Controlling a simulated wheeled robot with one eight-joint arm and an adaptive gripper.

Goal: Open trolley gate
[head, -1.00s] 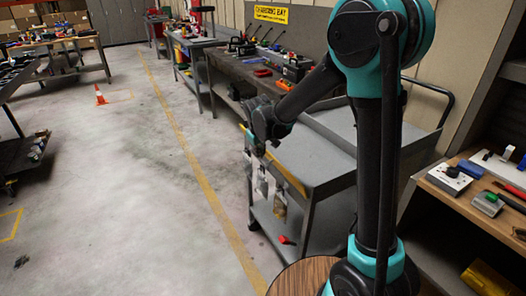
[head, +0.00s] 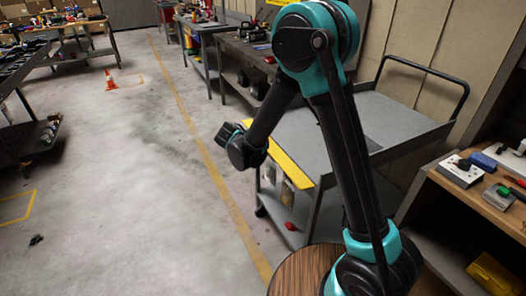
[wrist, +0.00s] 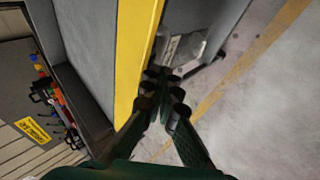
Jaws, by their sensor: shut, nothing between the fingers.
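The grey trolley (head: 305,130) stands right of centre in the head view, with a push handle at its far right. A yellow panel (head: 285,160), which looks like its gate, runs along the left edge of the top deck. In the wrist view the panel (wrist: 137,55) is a long yellow strip beside the grey deck (wrist: 85,45). My gripper (wrist: 163,82) is shut and empty, with its fingertips close to the panel's right side; I cannot tell whether they touch. In the head view the gripper is just left of the trolley, its fingertips unclear.
Pale items (head: 289,193) hang below the panel; a red object (head: 291,227) lies on the lower shelf. A workbench (head: 245,60) stands behind the trolley and a shelf of tools (head: 470,200) at right.

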